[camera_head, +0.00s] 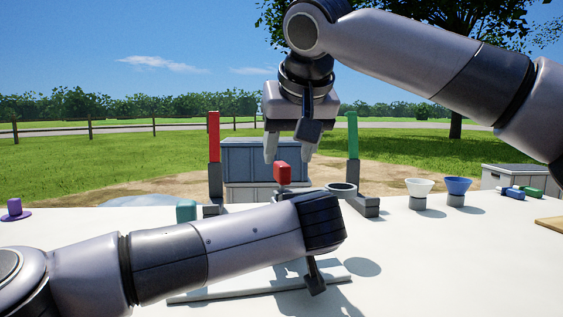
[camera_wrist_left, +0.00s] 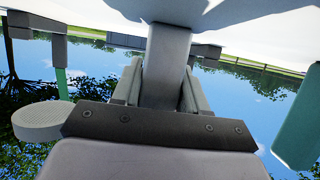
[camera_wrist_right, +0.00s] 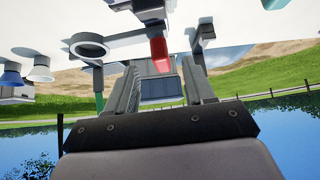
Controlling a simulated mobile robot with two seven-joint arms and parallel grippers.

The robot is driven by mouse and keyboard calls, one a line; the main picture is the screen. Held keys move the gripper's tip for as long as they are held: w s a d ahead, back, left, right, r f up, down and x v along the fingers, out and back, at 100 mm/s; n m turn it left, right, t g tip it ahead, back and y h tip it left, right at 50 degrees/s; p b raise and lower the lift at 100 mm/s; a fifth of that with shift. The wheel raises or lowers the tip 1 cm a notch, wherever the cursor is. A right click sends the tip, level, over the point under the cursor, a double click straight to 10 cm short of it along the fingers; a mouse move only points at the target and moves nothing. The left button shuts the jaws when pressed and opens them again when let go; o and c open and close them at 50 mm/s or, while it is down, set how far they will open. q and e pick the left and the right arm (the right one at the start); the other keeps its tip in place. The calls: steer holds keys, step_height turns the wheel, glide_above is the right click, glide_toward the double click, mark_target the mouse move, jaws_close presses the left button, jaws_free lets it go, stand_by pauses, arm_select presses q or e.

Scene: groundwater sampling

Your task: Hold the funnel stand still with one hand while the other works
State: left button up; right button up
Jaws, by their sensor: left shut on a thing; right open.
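The funnel stand has a pale base plate (camera_head: 235,287), an upright grey post (camera_wrist_left: 168,55) and a ring (camera_head: 342,188) at the side. The ring also shows in the right wrist view (camera_wrist_right: 89,44). My left gripper (camera_wrist_left: 165,82) is shut on the grey post; in the head view my left forearm hides the post and that grip. A red block (camera_head: 282,173) sits at the top of the stand and shows in the right wrist view (camera_wrist_right: 158,52). My right gripper (camera_head: 290,157) points down, open, its fingertips just above and either side of the red block, apparently not touching it.
A white funnel (camera_head: 419,186) and a blue funnel (camera_head: 457,186) stand at right, near small blue and green bottles (camera_head: 512,192). A red post (camera_head: 214,137) and a green post (camera_head: 352,136) rise behind the stand. A teal block (camera_head: 186,210) is at left.

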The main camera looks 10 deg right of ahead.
mark_target(285, 165)
steer(key=shift+x, duration=2.05)
